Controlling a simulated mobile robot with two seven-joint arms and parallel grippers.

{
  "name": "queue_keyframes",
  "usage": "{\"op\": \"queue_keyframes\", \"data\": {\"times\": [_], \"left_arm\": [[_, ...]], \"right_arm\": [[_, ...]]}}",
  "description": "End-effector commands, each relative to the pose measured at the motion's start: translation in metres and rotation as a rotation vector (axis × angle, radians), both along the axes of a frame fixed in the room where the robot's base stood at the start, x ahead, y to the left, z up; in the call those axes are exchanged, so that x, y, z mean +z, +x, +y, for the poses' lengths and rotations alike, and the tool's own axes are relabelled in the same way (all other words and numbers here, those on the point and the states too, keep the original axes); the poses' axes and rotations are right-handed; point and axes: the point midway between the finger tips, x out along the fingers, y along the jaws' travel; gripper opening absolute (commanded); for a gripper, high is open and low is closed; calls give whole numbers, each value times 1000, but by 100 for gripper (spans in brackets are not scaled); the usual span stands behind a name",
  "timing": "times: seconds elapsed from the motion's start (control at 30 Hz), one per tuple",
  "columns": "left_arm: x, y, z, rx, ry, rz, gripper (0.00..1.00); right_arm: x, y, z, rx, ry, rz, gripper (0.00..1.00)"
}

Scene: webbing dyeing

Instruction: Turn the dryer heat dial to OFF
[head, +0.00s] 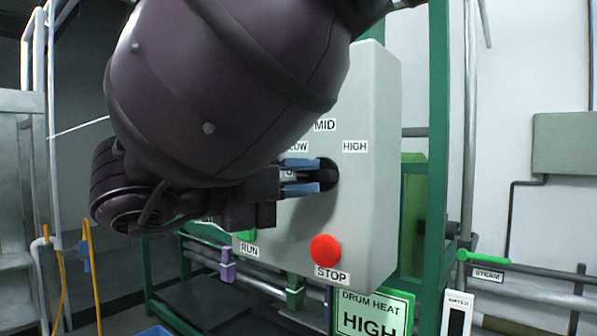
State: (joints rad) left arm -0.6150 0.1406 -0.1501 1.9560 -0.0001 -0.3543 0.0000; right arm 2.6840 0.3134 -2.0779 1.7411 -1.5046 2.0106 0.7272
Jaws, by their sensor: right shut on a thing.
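The heat dial (329,174) is a dark round knob on the front of a pale grey control box (370,215). Labels LOW, MID (325,125) and HIGH (355,146) stand around it; another label is mostly covered by my gripper. My right gripper (304,176) reaches in from the left. Its two blue-tipped fingers are shut on the dial, one above the other. The dial's pointer is hidden, so its setting cannot be read from the knob. A green-framed sign (372,314) below the box reads DRUM HEAT HIGH. My left gripper is not in view.
A red STOP button (325,251) sits below the dial, and a green RUN button (246,236) is at lower left, partly behind my arm. A green frame post (438,150) stands right of the box. A steam pipe with a green handle (483,258) runs at right.

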Motion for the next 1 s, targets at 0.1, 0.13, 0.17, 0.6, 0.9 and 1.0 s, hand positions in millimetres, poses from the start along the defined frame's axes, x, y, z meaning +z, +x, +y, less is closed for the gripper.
{"op": "queue_keyframes", "data": {"times": [0.1, 0.13, 0.17, 0.6, 0.9, 1.0], "left_arm": [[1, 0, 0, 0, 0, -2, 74], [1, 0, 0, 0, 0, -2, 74], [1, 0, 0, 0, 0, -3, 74], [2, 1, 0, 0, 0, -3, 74], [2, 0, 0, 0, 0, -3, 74], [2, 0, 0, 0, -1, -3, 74]], "right_arm": [[-2, 0, 0, 1, -16, 15, 0], [-2, 0, 0, 1, -18, 16, 0], [-2, 0, 0, 1, -20, 17, 0], [-2, 0, 0, 2, -22, 19, 24], [-1, 0, 0, 1, -21, 17, 40], [-1, 0, 0, 1, -21, 15, 40]]}}
